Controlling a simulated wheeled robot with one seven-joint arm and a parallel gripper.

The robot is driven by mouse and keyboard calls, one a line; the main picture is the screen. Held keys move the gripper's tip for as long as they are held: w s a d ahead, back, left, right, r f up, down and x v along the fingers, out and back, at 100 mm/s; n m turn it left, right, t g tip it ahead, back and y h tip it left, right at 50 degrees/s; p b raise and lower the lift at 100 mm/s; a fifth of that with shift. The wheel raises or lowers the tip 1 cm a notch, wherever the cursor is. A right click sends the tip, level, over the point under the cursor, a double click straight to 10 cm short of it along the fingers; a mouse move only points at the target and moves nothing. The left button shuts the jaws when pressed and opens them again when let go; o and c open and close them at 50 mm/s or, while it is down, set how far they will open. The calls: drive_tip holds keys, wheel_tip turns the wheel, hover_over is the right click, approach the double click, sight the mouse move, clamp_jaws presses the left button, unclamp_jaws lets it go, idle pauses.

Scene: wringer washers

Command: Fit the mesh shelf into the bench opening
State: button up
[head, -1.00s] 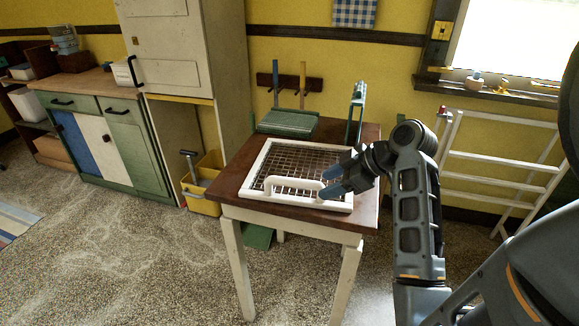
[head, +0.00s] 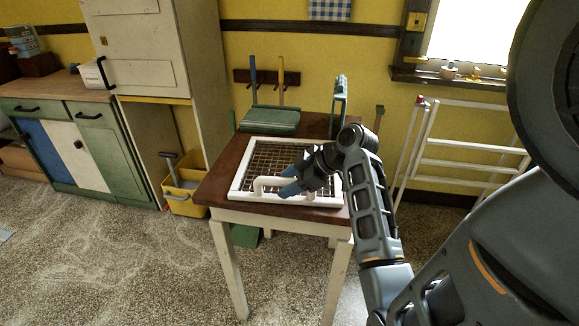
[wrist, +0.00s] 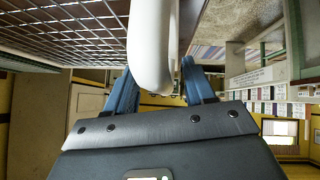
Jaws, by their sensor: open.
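The mesh shelf (head: 236,186), a wire grid in a white frame with a raised white handle (head: 263,182) on its near side, lies on the brown top of the bench (head: 216,178). The bench opening is not visible; I cannot tell whether the shelf sits in it or over it. My gripper (head: 288,180) is at the handle, its blue fingers apart. In the wrist view the handle (wrist: 152,45) comes down between the two fingers (wrist: 160,85), with a gap beside the right one. The mesh (wrist: 60,35) fills the upper left there.
A green ridged board (head: 270,120) and a green upright piece (head: 338,108) stand at the bench's back. A white rack (head: 465,150) leans at the right wall. A yellow bucket (head: 185,200) and a tall cabinet (head: 150,60) are left. The floor in front is clear.

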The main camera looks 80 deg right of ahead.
drive_tip(key=shift+w+f, duration=0.1)
clamp_jaws()
idle(0.4)
idle(0.3)
